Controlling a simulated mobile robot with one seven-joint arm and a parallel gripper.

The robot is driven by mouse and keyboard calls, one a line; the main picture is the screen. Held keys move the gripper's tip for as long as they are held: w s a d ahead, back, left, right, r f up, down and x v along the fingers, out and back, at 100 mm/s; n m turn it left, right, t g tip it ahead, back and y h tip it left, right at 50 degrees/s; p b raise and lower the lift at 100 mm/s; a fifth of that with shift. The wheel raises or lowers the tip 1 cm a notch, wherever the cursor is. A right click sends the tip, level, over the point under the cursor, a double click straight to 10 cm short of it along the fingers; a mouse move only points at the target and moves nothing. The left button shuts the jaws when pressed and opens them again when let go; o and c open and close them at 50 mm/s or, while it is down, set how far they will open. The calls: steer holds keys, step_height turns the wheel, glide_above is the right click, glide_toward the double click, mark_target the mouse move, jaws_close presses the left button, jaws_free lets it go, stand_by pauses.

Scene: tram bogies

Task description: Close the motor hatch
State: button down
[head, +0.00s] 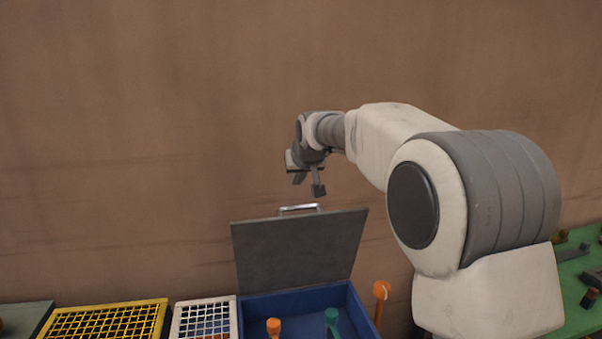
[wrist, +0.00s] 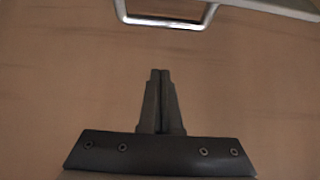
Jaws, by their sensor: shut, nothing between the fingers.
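The motor hatch is a dark grey lid (head: 300,248), standing raised and leaning slightly back at the rear of a blue box (head: 358,312). A silver bar handle (head: 298,208) sits on its top edge. In the wrist view the handle (wrist: 165,22) crosses the top of the picture, with a strip of lid (wrist: 290,9) beside it. My gripper (head: 319,191) is just above the handle and apart from it. Its two fingers (wrist: 161,73) are together and empty in the wrist view. The lid's back is hidden.
An orange-topped tool (head: 273,326) and a green-topped one (head: 331,317) stand in the box. Another orange one (head: 381,290) stands right of it. Yellow (head: 105,320) and white (head: 205,318) grid crates lie left. A green table (head: 575,268) with parts is at right. A brown wall rises behind.

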steer(key=shift+s+f, duration=0.2)
steer(key=shift+f, duration=2.2)
steer(key=shift+f, duration=0.1)
